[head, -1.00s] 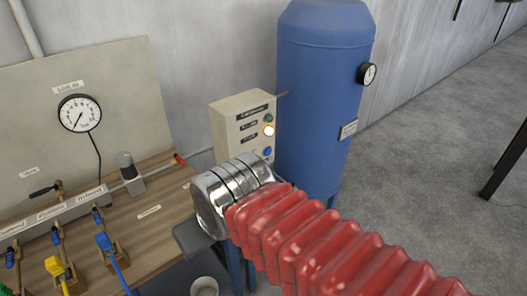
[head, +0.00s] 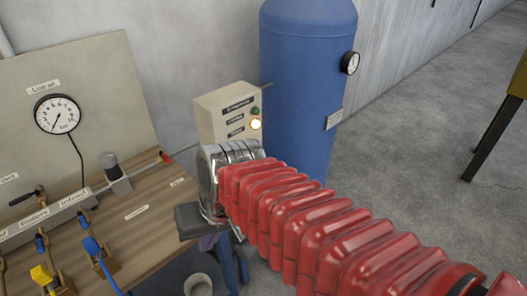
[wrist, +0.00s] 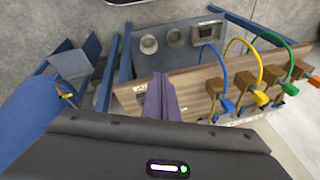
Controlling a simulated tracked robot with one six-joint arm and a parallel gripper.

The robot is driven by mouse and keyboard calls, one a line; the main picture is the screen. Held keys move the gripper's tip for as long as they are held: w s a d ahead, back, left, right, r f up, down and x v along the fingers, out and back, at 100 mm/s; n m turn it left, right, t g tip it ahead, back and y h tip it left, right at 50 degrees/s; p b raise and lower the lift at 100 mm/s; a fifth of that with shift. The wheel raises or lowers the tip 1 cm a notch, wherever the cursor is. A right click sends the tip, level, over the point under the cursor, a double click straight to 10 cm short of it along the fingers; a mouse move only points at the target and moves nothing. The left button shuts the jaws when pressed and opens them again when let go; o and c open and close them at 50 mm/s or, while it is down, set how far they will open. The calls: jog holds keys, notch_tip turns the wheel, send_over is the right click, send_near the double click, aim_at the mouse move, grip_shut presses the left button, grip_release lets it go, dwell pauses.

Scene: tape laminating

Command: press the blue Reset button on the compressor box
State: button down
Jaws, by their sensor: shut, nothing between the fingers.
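The cream compressor box (head: 212,112) stands against the wall in the head view, beside the blue tank (head: 305,90). The blue Reset button is hidden behind my silver wrist and red arm sleeve. My gripper's purple fingers (wrist: 160,97) are shut and empty in the wrist view, with the bench beyond them. In the head view, the gripper hangs below the silver wrist, mostly hidden. The box cannot be made out in the wrist view.
The wooden bench (head: 135,212) at left carries a gauge panel (head: 100,75) and valves with coloured hoses. Open grey floor (head: 410,140) lies right of the tank.

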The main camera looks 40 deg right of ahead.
aim_at(256, 146)
jog(key=w+d+f+m+t+y, duration=0.2)
jog(key=w+d+m+t+y, duration=0.15)
jog(key=d+m, duration=0.45)
jog(key=w+d+f+m+t+y, duration=0.1)
jog(key=w+d+m+t+y, duration=0.25)
jog(key=m, duration=0.85)
jog(key=s+d+m+t+h, duration=0.2)
jog(key=d+m, duration=0.4)
jog(key=d, duration=0.4)
jog(key=s+d+m+t+h, duration=0.2)
jog(key=d+m+t+h, duration=0.3)
jog(key=d, duration=0.4)
jog(key=shift+s+d+f+m+h, duration=0.2)
jog(key=shift+s+d+m+h, duration=0.15)
jog(key=shift+m, duration=0.35)
jog(key=shift+w, duration=0.2)
jog(key=shift+w+a, duration=0.15)
jog(key=shift+w, duration=6.75)
